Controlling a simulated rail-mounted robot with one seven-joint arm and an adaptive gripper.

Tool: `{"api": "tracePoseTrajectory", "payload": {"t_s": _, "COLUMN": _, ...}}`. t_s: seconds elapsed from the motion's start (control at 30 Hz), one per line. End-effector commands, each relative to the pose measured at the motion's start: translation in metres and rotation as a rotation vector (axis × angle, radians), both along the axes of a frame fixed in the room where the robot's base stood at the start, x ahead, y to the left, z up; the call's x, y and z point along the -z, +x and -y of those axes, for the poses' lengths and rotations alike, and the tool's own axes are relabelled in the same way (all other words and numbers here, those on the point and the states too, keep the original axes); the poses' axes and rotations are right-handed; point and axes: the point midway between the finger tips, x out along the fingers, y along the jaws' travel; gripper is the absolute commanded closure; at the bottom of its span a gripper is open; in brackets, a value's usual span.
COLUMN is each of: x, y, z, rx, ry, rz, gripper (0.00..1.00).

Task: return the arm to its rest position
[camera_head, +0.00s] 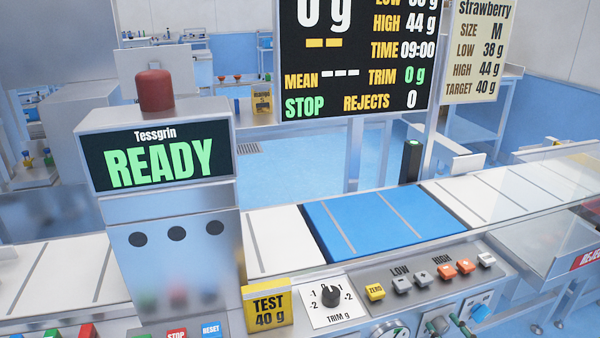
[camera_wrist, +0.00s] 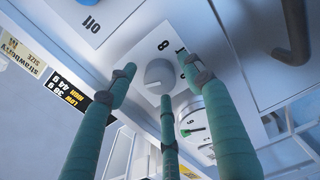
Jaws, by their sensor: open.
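My gripper (camera_wrist: 157,80) shows in the wrist view with its teal fingers spread open. A grey round knob (camera_wrist: 159,72) on a white plate marked 8 appears between the fingertips. I cannot tell whether any finger touches it. Nothing is seen held. There, the checkweigher cabinet (camera_head: 166,210) has a screen (camera_head: 155,162) reading READY in green, with a red lamp (camera_head: 154,91) on top.
The wrist view shows a round gauge (camera_wrist: 197,126) beside the fingers and a dark hooked handle (camera_wrist: 292,42). The head view shows a blue belt section (camera_head: 385,220), a TRIM dial (camera_head: 330,295), a row of buttons (camera_head: 420,275) and a yellow TEST 40 g block (camera_head: 268,307).

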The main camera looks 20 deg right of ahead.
Motion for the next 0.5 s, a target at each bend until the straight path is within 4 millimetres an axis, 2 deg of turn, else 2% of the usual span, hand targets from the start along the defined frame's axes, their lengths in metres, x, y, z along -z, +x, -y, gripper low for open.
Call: {"api": "tracePoseTrajectory", "payload": {"t_s": 0.5, "x": 0.0045, "y": -0.0001, "z": -0.0002, "rx": -0.001, "ry": -0.660, "rz": -0.074, "gripper": 0.49}}
